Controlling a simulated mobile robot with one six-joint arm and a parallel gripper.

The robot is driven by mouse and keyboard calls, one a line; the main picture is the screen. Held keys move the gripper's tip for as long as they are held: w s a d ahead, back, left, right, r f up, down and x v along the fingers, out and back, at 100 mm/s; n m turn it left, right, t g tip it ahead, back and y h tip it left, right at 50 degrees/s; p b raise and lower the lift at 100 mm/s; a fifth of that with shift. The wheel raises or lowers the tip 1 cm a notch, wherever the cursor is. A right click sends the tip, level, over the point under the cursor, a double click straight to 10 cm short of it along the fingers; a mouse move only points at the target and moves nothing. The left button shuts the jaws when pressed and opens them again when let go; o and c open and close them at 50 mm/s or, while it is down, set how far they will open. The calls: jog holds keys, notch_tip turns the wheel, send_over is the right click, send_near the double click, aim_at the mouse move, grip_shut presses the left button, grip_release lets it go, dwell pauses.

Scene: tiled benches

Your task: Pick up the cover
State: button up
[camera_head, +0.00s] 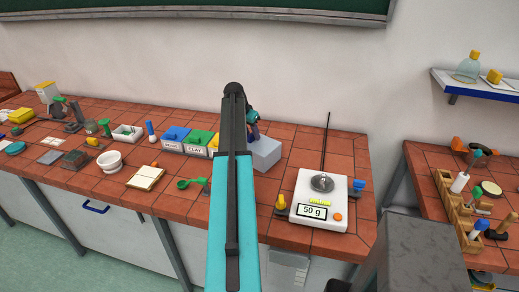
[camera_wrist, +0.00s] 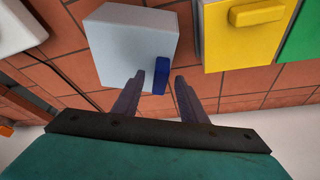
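No single thing is clearly marked as the cover. In the wrist view a pale grey block (camera_wrist: 130,45) has a small upright blue piece (camera_wrist: 161,75) at its near side. My gripper (camera_wrist: 158,80) is open, with one finger on each side of the blue piece; I cannot tell whether they touch it. A yellow lid with a raised handle (camera_wrist: 240,40) lies to the right, with a green lid (camera_wrist: 304,40) beyond it. In the head view my arm hides much of the yellow box; the grey block (camera_head: 267,152), the green-lidded box (camera_head: 199,142) and the blue-lidded box (camera_head: 174,137) show.
A white scale (camera_head: 319,198) reading 50 g stands to the right on the tiled bench (camera_head: 300,237), with a thin dark rod behind it. A white mortar (camera_head: 110,161), a green scoop (camera_head: 190,183) and a notebook (camera_head: 145,178) lie left. A wall is behind.

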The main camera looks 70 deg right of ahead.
grip_shut()
notch_tip(320, 180, up, 10)
jog(key=b, duration=0.3)
jog(key=shift+b, duration=0.4)
dwell(0.4)
dwell(0.5)
